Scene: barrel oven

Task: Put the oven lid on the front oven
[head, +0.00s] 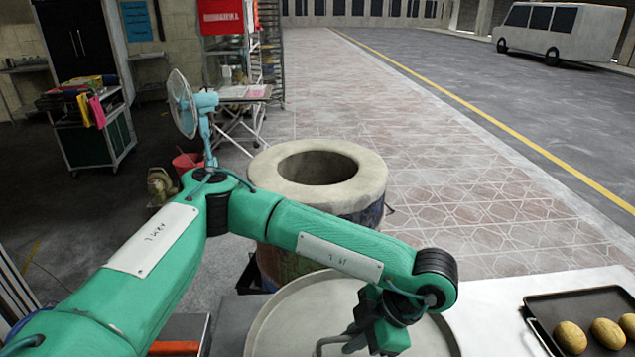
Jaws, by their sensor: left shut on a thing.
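The front oven (345,200) is a barrel with a thick pale rim and an open round mouth, standing on the ground beyond the counter. The oven lid (283,318) is a large pale grey disc at the bottom centre, nearer to me than the oven. My left gripper (352,342) points down over the lid and is shut on its bent handle (326,343). The picture's bottom edge cuts off the near part of the lid, and my left arm hides part of the oven's side. I cannot tell whether the lid is raised off the surface. My right gripper is out of view.
A white counter (490,310) with a dark tray (541,303) of brown loaves is at the right. A blue fan (184,104), a red bucket (187,162) and a tool cart (88,146) stand at the left. Open paving lies beyond the oven; a white van is parked far right.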

